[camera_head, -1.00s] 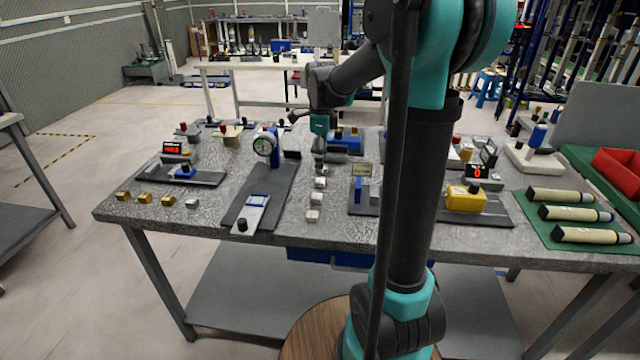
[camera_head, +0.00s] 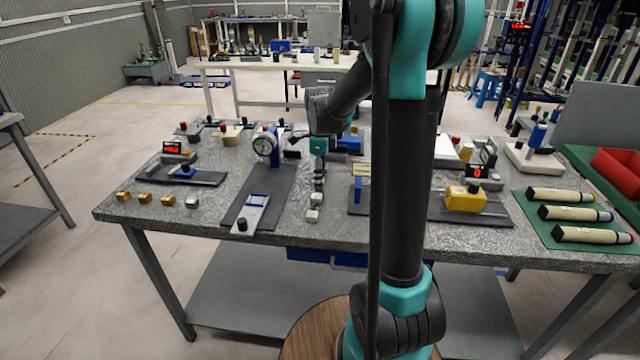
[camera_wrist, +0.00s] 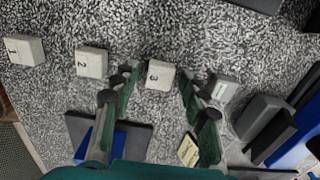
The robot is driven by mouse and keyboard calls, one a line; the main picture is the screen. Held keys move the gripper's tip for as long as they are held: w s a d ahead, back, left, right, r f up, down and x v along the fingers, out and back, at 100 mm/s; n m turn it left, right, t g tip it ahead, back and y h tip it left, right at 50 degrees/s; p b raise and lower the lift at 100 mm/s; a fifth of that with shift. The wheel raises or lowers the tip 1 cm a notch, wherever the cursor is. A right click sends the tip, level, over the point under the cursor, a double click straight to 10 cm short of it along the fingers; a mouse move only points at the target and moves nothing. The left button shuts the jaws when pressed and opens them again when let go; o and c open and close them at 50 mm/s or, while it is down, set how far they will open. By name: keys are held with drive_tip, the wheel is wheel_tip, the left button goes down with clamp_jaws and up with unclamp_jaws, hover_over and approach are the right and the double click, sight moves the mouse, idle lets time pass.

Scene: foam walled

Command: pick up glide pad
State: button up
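Small pale blocks stand in a row on the speckled grey table. In the wrist view they are block 1 (camera_wrist: 24,51), block 2 (camera_wrist: 91,62), block 3 (camera_wrist: 160,75) and a smaller block with an unreadable label (camera_wrist: 223,89). I cannot tell which one is the glide pad. My gripper (camera_wrist: 160,84) is open, its two fingers spread on either side of block 3, apparently not touching it. In the head view my gripper (camera_head: 319,172) is low over the far end of the row. The nearest block (camera_head: 313,215) and the one behind it (camera_head: 316,199) stay clear of it.
A dial gauge (camera_head: 265,146) on a dark mat stands left of the row. Right of the row is a dark plate with a blue block (camera_head: 358,189), partly behind my arm. A yellow box (camera_head: 465,199) and several cylinders (camera_head: 575,213) lie farther right.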

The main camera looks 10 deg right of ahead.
drive_tip(key=c, duration=0.8)
drive_tip(key=shift+o, duration=0.2)
drive_tip(key=shift+r, duration=0.1)
